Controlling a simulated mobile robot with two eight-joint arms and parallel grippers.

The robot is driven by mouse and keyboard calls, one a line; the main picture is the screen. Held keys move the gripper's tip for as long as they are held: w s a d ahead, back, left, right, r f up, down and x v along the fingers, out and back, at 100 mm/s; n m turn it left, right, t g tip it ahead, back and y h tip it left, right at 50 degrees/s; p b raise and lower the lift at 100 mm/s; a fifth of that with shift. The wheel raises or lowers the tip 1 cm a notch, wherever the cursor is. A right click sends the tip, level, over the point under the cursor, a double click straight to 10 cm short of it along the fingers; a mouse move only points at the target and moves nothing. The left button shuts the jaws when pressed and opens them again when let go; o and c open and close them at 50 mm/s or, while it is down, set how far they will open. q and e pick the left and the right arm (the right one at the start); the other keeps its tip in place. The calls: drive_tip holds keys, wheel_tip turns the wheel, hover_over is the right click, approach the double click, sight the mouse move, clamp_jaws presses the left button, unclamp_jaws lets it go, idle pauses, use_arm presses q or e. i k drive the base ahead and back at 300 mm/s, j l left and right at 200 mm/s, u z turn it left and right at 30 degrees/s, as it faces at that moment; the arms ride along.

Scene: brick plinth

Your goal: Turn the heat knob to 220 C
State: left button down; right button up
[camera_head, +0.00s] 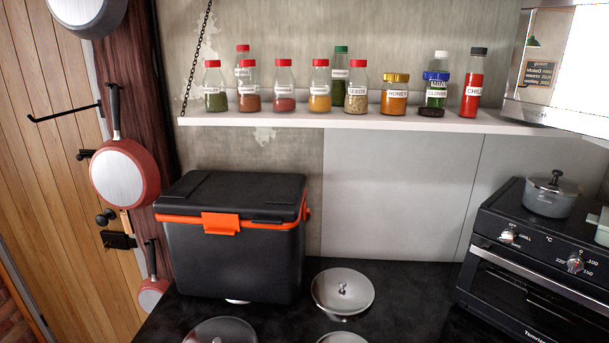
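The heat knob (576,264) is the right-hand silver knob on the front panel of a black oven (520,283) at the right edge of the camera_head view. The marks 0, 100, 150 and 220 stand around it, with 220 at its lower left and a °C sign to its left. The knob is small here and I cannot tell which mark it points at. A second silver knob (508,235) sits further left on the panel near the word GRILL. Neither of my grippers is in view.
A grey lidded pot (551,194) stands on the oven. A black cool box with an orange latch (221,223) and lidded pans (342,290) stand on the dark counter (420,290). A white shelf (340,121) with several jars runs above. Red pans (125,174) hang left.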

sight(576, 263)
drive_tip(key=z, duration=1.7)
